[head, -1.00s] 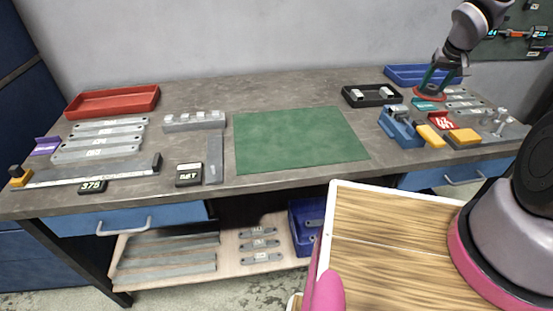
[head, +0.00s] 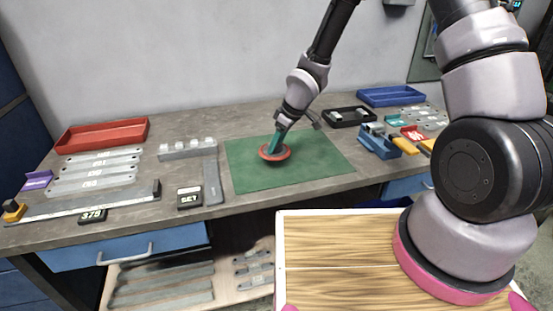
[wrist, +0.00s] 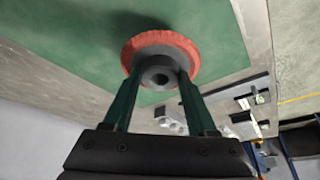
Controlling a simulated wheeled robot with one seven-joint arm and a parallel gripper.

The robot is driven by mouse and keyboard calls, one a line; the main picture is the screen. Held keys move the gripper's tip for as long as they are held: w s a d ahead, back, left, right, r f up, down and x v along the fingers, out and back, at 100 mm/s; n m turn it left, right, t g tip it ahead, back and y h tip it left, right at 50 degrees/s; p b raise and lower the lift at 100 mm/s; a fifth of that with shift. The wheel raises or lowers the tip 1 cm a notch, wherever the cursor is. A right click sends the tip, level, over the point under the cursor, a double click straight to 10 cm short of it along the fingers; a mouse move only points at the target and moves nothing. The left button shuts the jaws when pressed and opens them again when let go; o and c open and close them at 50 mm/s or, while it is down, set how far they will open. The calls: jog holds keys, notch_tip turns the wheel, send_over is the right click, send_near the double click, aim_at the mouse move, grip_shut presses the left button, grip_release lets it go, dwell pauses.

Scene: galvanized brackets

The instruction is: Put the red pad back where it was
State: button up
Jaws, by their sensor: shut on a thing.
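The red pad (head: 275,153) is a round red disc with a dark grey hub on top. It is over the green mat (head: 310,172) in the head view; whether it touches the mat is hard to tell. My gripper (head: 274,147) has green fingers and is shut on the pad's hub. In the wrist view the red pad (wrist: 188,45) shows beyond the fingertips, with the hub between my gripper's two fingers (wrist: 160,76). The green mat (wrist: 75,45) lies behind it.
A grey stepped block (head: 187,149), a dark display box (head: 189,197) and grey bars are left of the mat. A red tray (head: 102,135) is at the far left. A black tray (head: 349,116), blue vise (head: 378,142) and blue tray (head: 390,96) are at the right.

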aim_at(280, 151)
jog(key=shift+w+d+f, duration=0.1)
jog(key=shift+d+f, duration=0.05)
jog(key=shift+f, duration=2.45)
jog(key=shift+f, duration=0.1)
jog(key=o, duration=1.3)
jog(key=v, duration=1.2)
